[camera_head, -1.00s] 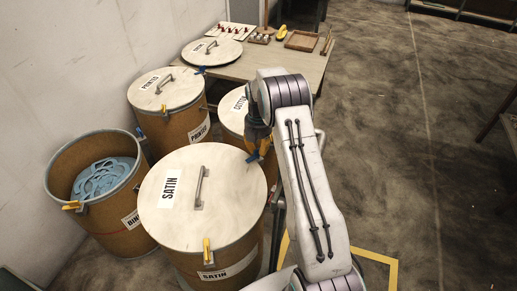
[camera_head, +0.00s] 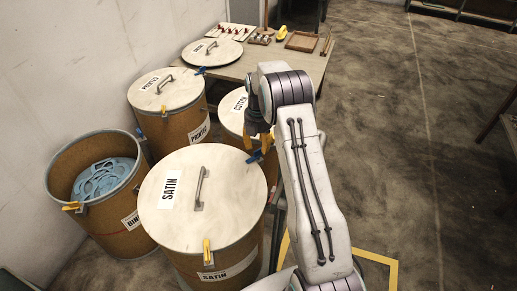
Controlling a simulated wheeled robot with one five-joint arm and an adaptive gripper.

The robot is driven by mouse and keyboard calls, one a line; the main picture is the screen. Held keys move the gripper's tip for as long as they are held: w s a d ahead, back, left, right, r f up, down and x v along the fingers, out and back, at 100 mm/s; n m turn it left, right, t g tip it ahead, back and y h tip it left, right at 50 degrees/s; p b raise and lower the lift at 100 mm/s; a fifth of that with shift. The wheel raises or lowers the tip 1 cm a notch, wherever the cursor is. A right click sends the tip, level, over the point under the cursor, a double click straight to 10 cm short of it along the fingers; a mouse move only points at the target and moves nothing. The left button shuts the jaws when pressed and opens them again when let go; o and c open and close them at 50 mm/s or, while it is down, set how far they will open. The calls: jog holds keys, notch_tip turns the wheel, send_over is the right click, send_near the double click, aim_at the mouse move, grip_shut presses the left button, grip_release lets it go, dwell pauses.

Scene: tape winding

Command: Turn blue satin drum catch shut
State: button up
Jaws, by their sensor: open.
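The satin drum (camera_head: 235,262) stands at the front centre, with its pale lid (camera_head: 180,228) on top, marked SATIN and fitted with a grey handle (camera_head: 200,187). Its blue catch (camera_head: 253,157) is at the far right of the lid rim, angled up to the right; whether it is latched I cannot tell. A yellow catch (camera_head: 207,250) is on the near rim. The fingers partly cover the area behind the catch, and contact cannot be made out.
The cotton drum (camera_head: 231,118) stands right behind my gripper, the printed drum (camera_head: 185,132) behind left. An open drum (camera_head: 110,222) holding blue strips is at left. A table (camera_head: 305,68) with a lid and tools is at the back.

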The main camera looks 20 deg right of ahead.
notch_tip(320, 180, up, 9)
dwell(0.4)
jog(key=shift+r, duration=0.15)
dwell(0.4)
